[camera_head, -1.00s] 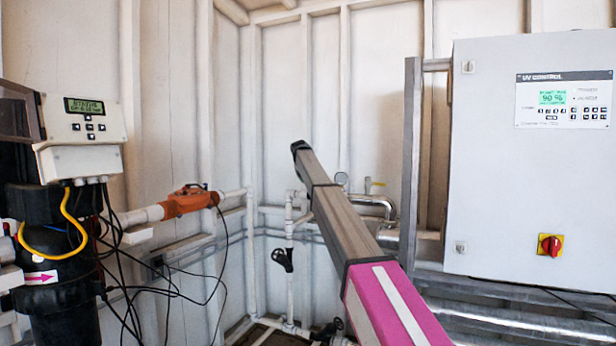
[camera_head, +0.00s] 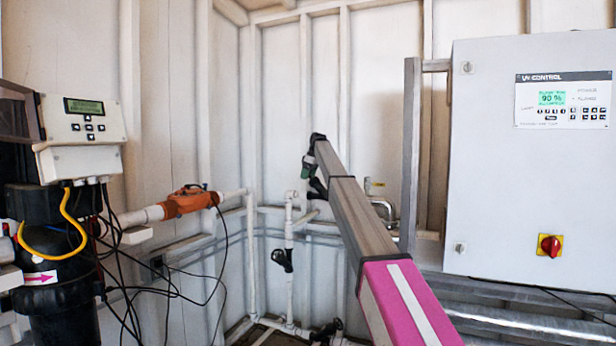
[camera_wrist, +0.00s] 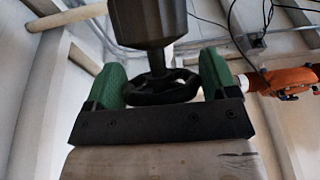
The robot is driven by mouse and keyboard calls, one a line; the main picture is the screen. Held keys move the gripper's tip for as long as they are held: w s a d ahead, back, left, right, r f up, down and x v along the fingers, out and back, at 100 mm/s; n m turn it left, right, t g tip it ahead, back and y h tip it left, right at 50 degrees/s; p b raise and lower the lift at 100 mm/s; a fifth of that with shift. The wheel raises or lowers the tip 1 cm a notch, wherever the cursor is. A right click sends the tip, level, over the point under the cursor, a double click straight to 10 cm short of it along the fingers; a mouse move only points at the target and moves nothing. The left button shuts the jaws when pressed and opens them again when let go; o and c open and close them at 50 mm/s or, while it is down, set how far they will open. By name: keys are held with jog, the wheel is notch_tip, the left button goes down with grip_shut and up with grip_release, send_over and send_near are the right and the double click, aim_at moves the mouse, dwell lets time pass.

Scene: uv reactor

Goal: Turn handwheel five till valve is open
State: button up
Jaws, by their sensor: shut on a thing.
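In the wrist view, a black ring-shaped handwheel (camera_wrist: 160,91) sits between the two green fingers of my gripper (camera_wrist: 163,76). One finger is on each side of its rim, and the gripper is shut on it. A dark thick body with a narrower neck covers part of the wheel's far side. In the head view, my gripper (camera_head: 310,170) is at the far end of my arm, near the white pipes in the back corner. The held wheel is small and partly hidden there. I see no number on it.
Other black handwheels are on the white pipework, one on the upright pipe (camera_head: 283,259) and one near the floor (camera_head: 327,330). A grey control cabinet (camera_head: 540,190) stands at right. An orange fitting (camera_head: 190,202) and loose black cables are at left.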

jog(key=shift+n+g+y, duration=0.3)
jog(key=shift+n+g, duration=0.7)
jog(key=shift+g, duration=0.5)
jog(key=o, duration=0.5)
jog(key=shift+f, duration=0.1)
